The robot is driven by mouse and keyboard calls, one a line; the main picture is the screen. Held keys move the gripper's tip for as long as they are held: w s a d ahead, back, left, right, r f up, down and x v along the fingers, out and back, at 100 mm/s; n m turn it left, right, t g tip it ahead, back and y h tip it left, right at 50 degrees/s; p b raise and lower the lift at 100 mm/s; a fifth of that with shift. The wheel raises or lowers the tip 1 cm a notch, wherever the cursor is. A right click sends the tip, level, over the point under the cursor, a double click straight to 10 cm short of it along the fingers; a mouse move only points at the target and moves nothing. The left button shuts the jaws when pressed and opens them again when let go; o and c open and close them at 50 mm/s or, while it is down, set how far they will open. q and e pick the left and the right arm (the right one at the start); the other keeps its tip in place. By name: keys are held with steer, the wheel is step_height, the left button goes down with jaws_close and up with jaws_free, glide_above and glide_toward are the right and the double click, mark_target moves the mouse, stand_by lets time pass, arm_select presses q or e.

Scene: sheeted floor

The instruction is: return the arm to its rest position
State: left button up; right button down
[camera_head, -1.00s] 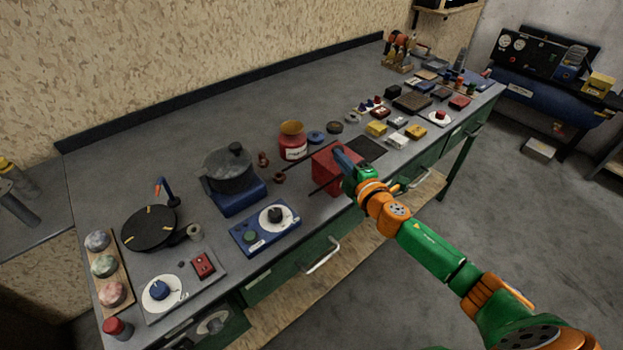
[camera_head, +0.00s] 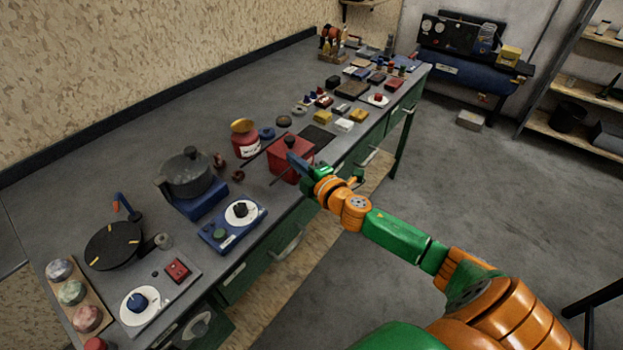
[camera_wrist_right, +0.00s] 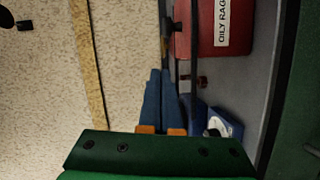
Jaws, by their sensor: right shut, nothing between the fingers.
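My right gripper (camera_head: 298,162) is at the front edge of the workbench, in front of the red box (camera_head: 280,166) in the head view. In the right wrist view its two blue fingers (camera_wrist_right: 165,75) lie side by side, shut and empty. The right arm, green and orange, reaches in from the lower right. The red box also shows in the right wrist view (camera_wrist_right: 207,30), with a label reading "OILY RAG". I cannot tell whether the gripper touches the box. My left gripper is not in view.
The grey workbench (camera_head: 120,165) runs diagonally and carries a dark pot (camera_head: 187,174), a red jar (camera_head: 245,145), a blue dial unit (camera_head: 232,224) and several small blocks. A blue compressor (camera_head: 468,70) and a shelf (camera_head: 575,135) stand behind.

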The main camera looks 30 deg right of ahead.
steer(key=s+b, duration=0.1)
steer(key=s, duration=0.5)
steer(key=s+d+f+m+g+h, duration=0.1)
steer(key=s+d+f+m+g, duration=0.2)
steer(key=f, duration=0.5)
steer(key=s+d+f+m+g+h, duration=0.15)
steer(key=s+f, duration=0.25)
steer(key=f, duration=0.5)
steer(key=s+d+f+m+g+h, duration=0.1)
steer(key=s+d+f+m+g, duration=0.2)
steer(key=f, duration=0.5)
steer(key=s+a+f+m+g+y, duration=0.1)
steer(key=s+a+f, duration=0.3)
steer(key=s, duration=0.5)
steer(key=s+a+f+m+g, duration=0.4)
steer(key=s+f, duration=0.3)
steer(key=s, duration=0.2)
steer(key=s+a+f+m+g+y, duration=0.1)
steer(key=s+a+f+m+g, duration=0.1)
steer(key=s+a+f, duration=0.4)
steer(key=s+g, duration=0.1)
steer(key=s, duration=0.2)
steer(key=shift+s+a+y, duration=0.15)
steer(key=shift+s+y, duration=0.05)
steer(key=shift+y, duration=0.15)
